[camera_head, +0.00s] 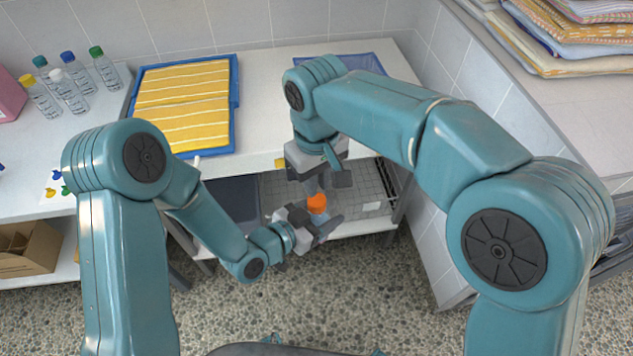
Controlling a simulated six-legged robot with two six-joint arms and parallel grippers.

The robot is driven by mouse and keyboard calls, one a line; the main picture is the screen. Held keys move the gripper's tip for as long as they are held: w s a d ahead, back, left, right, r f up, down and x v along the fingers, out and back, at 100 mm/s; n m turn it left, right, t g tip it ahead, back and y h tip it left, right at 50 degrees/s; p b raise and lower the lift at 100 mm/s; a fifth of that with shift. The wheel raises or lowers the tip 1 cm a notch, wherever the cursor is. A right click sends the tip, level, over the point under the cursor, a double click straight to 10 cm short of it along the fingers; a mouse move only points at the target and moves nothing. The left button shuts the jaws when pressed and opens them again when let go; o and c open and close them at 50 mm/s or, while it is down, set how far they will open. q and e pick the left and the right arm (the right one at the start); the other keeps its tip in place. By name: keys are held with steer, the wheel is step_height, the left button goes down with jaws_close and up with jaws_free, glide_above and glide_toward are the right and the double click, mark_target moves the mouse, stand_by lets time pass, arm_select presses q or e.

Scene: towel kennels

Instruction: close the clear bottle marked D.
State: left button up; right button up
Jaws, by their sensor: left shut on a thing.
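An orange cap (317,203) shows between my two grippers, in front of the lower shelf. My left gripper (318,228) is shut just below the cap, on what appears to be a bottle. The bottle's body is mostly hidden by the fingers, and no letter D can be read. I cannot tell how far down the cap sits. My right gripper (326,184) points down just above the cap, with its fingers apart.
Several clear bottles with coloured caps (75,88) stand on the table at the back left. A blue tray (233,110) with folded yellow towels lies beside them. Folded towels (575,30) are stacked at the right. A wire basket (368,190) sits on the lower shelf.

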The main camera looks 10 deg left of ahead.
steer(key=o, duration=0.8)
steer(key=n, duration=0.8)
steer(key=shift+d+r+n, duration=0.1)
steer(key=shift+n, duration=0.2)
steer(key=n, duration=0.7)
steer(key=shift+r, duration=0.4)
steer(key=n, duration=0.5)
steer(key=shift+r+n, duration=0.3)
steer(key=shift+r, duration=0.1)
steer(key=shift+r+n, duration=0.1)
steer(key=shift+n, duration=0.3)
steer(key=shift+w+r, duration=0.15)
steer(key=shift+r, duration=0.1)
